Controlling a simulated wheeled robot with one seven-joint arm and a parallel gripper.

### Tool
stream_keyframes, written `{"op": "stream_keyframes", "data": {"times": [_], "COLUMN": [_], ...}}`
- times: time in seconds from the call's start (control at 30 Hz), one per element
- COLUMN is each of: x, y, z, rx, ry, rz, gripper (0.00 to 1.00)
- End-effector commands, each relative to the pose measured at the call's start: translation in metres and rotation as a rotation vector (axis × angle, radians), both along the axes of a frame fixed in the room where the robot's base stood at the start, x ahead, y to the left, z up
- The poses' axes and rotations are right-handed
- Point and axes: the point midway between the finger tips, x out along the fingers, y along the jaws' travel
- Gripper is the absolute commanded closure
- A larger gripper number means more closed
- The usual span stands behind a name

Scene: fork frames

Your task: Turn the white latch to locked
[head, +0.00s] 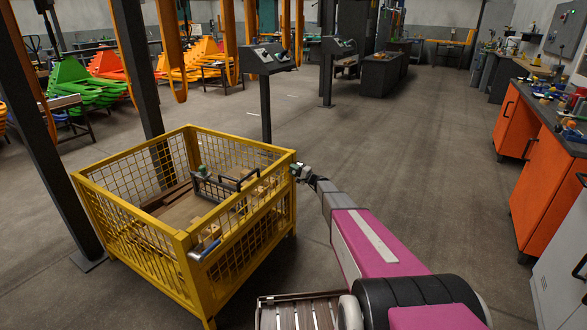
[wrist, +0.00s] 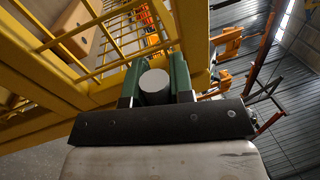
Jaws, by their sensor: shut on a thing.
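My gripper (head: 297,171) is at the right rear corner of the yellow mesh crate (head: 140,272), at the height of its top rail. In the wrist view its two green fingers (wrist: 155,82) are shut on a pale round-ended piece, which looks like the white latch (wrist: 154,82). It is seen nearly end-on, close to the yellow frame. Its turned position cannot be told from here. In the head view the latch is hidden by my gripper.
A blue-and-grey handle (head: 205,249) sits on the crate's near right corner. The crate holds a dark wire basket (head: 215,187) and wooden pieces. A dark post console (head: 267,60) stands behind. Orange cabinets (head: 539,185) line the right; the floor between is clear.

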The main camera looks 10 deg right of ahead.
Motion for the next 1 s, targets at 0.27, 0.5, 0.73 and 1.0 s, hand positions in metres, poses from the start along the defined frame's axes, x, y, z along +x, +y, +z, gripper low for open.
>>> {"op": "stream_keyframes", "data": {"times": [0.27, 0.5, 0.73, 1.0], "x": [-0.0013, -0.0016, -0.0016, -0.0013], "y": [-0.0005, -0.0005, -0.0005, -0.0002], "z": [-0.0085, -0.0101, -0.0105, -0.0101], "rx": [-0.058, -0.074, -0.077, -0.075], "ry": [-0.078, -0.099, -0.1, -0.099], "rz": [0.0, 0.0, 0.0, 0.0], "gripper": [1.0, 1.0, 1.0, 0.53]}}
